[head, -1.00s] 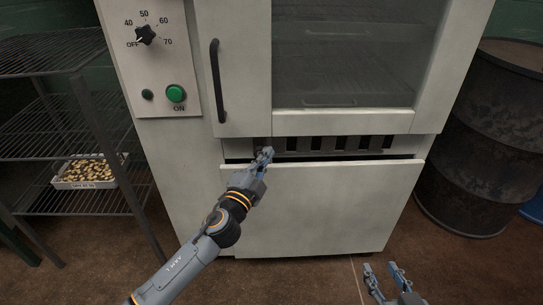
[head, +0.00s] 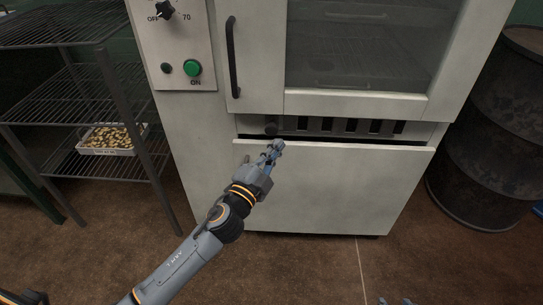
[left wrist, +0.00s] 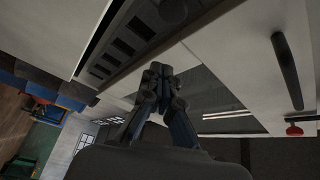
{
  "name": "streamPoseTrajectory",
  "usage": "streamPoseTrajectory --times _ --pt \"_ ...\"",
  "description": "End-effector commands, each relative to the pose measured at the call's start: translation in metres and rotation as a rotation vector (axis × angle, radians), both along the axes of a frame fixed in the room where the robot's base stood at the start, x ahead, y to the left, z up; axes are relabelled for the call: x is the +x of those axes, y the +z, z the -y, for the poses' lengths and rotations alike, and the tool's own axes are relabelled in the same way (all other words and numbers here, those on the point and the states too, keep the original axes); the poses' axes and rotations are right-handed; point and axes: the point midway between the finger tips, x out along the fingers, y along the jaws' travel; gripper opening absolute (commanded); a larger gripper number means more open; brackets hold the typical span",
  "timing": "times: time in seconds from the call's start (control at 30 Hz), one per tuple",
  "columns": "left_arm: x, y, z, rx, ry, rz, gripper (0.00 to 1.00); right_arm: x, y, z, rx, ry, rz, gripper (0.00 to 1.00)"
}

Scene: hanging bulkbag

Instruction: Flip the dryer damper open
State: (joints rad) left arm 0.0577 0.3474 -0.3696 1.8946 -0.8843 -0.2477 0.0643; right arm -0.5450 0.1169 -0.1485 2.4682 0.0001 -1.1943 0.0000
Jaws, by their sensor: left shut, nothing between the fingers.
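The dryer damper is a slotted vent strip (head: 345,126) between the dryer's glass door and its lower panel. Dark slots alternate with light bars. My right gripper (head: 393,300) shows only fingertips, spread apart, at the bottom edge.
The door handle (head: 233,57) is above and left of the damper. A control panel with a green button (head: 193,68) is farther left. A wire rack (head: 90,105) holds a tray (head: 108,151). A dark drum (head: 490,130) stands right. Floor in front is clear.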

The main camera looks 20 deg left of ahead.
Motion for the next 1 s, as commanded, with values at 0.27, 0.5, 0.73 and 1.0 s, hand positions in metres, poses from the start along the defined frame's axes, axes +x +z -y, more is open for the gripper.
streamPoseTrajectory --times 0.27,0.5,0.73,1.0 --pt "-0.027 -0.004 -0.005 -0.001 -0.001 0.000 0.00 0.001 0.001 0.000 0.001 0.000 0.007 0.40" --pt "-0.028 -0.004 -0.006 0.000 -0.001 0.002 0.00 0.001 0.001 0.000 0.002 0.000 0.009 0.40" --pt "-0.028 -0.004 -0.005 0.000 -0.001 0.002 0.00 0.001 0.001 -0.001 0.002 0.000 0.009 0.40" --pt "-0.054 -0.028 -0.031 -0.230 0.132 -0.169 0.00 0.002 0.001 0.000 0.002 0.000 0.009 0.40"
